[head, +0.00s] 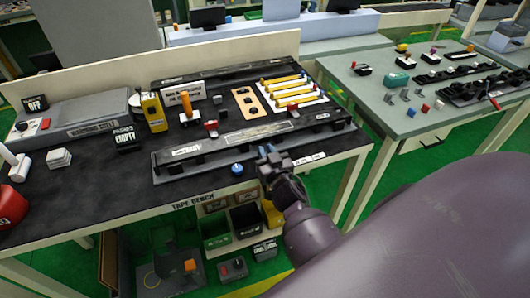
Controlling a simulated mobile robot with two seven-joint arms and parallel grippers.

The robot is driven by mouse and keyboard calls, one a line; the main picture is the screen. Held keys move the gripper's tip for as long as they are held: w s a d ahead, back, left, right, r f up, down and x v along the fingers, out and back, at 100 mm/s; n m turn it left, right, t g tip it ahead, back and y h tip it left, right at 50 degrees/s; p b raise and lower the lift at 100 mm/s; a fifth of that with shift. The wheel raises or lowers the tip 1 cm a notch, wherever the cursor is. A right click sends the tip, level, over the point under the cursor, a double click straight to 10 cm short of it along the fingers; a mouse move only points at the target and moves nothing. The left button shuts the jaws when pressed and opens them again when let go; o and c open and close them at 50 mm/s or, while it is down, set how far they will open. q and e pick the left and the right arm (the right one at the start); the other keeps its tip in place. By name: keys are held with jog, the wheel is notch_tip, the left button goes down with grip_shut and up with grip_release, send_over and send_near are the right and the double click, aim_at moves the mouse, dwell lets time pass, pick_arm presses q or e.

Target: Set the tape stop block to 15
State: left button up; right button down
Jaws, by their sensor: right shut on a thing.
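A long dark tape rail (205,160) with pale label strips lies along the front of the black tape bench. My right gripper (268,154) is at the rail's front edge, right of its middle. It is shut on a small blue piece (264,148) that shows between its fingertips and is mostly hidden. I cannot tell for sure whether this is the stop block. A red block (211,128) and another red block (293,111) stand along the rail's far side. The scale numbers are too small to read. My left gripper is out of view.
A blue knob (237,169) sits on the bench front, left of my right gripper. A yellow device (153,112), an orange-handled tool (186,105) and a rack of yellow strips (290,90) stand behind the rail. A grey-green table (370,100) with clips is at right.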

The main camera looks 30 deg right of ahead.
aim_at(281, 149)
jog(key=d, duration=0.2)
jog(key=s+d+p, duration=0.1)
jog(key=d, duration=0.1)
jog(key=shift+d, duration=0.3)
jog(key=c, duration=1.1)
grip_release()
jog(key=v, duration=1)
jog(key=shift+s+a, duration=0.2)
jog(key=shift+s, duration=0.15)
